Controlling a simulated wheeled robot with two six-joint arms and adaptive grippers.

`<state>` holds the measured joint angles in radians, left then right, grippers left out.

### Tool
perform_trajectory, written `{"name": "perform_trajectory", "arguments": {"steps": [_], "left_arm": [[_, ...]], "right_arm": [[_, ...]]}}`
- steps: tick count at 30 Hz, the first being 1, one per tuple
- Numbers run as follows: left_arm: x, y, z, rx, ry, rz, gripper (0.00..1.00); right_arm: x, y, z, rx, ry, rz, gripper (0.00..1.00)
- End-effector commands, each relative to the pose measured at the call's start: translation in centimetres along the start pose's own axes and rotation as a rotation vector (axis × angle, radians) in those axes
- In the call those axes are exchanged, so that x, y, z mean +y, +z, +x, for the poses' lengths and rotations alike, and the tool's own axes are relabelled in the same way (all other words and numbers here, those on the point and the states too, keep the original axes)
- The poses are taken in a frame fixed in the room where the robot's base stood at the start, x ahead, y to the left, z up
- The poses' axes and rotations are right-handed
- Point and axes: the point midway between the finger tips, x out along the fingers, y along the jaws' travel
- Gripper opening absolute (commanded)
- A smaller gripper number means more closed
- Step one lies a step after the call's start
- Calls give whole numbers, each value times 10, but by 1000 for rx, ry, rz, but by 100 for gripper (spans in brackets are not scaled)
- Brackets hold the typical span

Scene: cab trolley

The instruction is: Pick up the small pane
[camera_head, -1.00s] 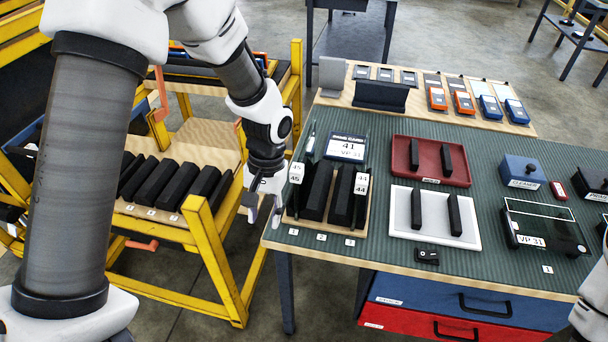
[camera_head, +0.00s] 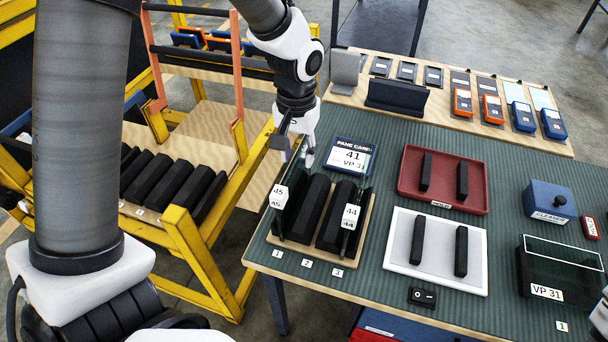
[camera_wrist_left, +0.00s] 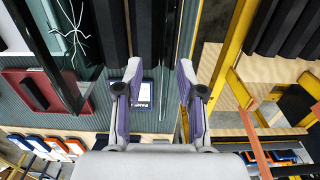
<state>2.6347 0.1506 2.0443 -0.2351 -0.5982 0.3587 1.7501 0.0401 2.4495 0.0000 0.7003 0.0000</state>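Glass panes stand edge-on in the black slotted rack (camera_head: 322,205) at the table's left end. The left pane bears tag 45 (camera_head: 279,196) and the right one tag 44 (camera_head: 350,216). I cannot tell which is the small pane. My left gripper (camera_head: 294,152) is open and empty, just behind the rack's left side, beside the pane card (camera_head: 349,156). In the left wrist view the open fingers (camera_wrist_left: 159,72) point toward the rack's black blocks (camera_wrist_left: 112,30), and a pane with a white crack mark (camera_wrist_left: 75,32) shows at left.
A red tray (camera_head: 442,193) and a white tray (camera_head: 398,262) with black bars lie right of the rack. A VP 31 holder (camera_head: 550,285) stands further right. A yellow trolley (camera_head: 190,255) stands left of the table. A black stand (camera_head: 397,97) is behind.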

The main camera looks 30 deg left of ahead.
Motion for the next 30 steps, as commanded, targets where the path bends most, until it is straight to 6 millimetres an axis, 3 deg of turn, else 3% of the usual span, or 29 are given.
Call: {"name": "perform_trajectory", "arguments": {"steps": [10,18,21,30], "left_arm": [[-5,1,56,-5,-1,1,39],[-5,0,63,0,0,1,39],[-5,0,63,0,0,1,3],[-5,0,62,1,1,1,0]], "right_arm": [[0,0,-8,-1,0,0,40],[0,0,-8,-1,0,0,40],[0,0,-8,-1,0,0,40],[0,0,-8,-1,0,0,40]]}}
